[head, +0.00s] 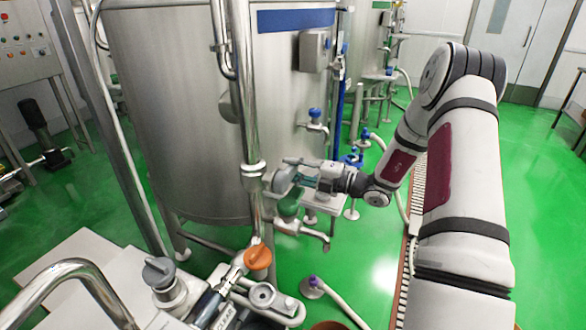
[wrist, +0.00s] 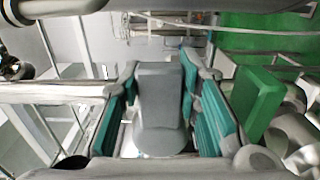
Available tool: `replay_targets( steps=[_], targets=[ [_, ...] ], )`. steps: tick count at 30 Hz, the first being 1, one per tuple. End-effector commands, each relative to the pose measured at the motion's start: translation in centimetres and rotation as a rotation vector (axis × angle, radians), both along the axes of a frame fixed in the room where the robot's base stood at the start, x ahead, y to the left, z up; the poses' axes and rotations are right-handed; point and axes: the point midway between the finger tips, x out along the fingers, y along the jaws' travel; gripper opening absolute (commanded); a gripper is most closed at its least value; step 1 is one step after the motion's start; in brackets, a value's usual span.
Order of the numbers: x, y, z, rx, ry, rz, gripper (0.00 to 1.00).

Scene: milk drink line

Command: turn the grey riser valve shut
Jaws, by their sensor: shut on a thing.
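The grey riser valve (head: 283,180) is on the upright steel pipe in front of the big tank. Its grey handle (wrist: 160,97) stands between the teal finger pads in the wrist view. My gripper (head: 300,179) reaches it from the right and is shut on the handle. In the wrist view my gripper (wrist: 160,115) has one pad on each side of the handle. The fingers partly hide the valve in the head view, so I cannot tell its exact turn.
A green valve handle (head: 290,204) sits just below the grey one, and shows close to the right finger in the wrist view (wrist: 257,101). An orange handle (head: 257,258) and another grey handle (head: 158,272) are lower down. The steel tank (head: 180,120) stands behind.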

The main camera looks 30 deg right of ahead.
Motion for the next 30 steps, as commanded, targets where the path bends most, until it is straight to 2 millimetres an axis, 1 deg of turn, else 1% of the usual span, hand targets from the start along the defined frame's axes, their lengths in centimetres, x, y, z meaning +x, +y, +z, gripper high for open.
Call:
replay_targets(
  steps=[10, 11, 12, 13, 24, 26, 30],
  targets=[
    [0.0, -0.1, -0.2, 0.008, 0.010, -0.003, 0.00],
    [0.0, -0.1, -0.2, 0.008, 0.010, -0.003, 0.35],
    [0.0, 0.0, -0.2, 0.008, 0.010, -0.003, 0.44],
    [0.0, 0.0, -0.2, 0.008, 0.010, -0.003, 0.51],
    [-0.2, -0.2, -0.1, 0.005, 0.007, -0.002, 0.52],
    [-0.6, -0.5, -0.1, 0.005, 0.007, -0.003, 0.52],
    [-2.2, -1.9, -0.1, 0.005, 0.007, -0.005, 0.52]
  ],
)
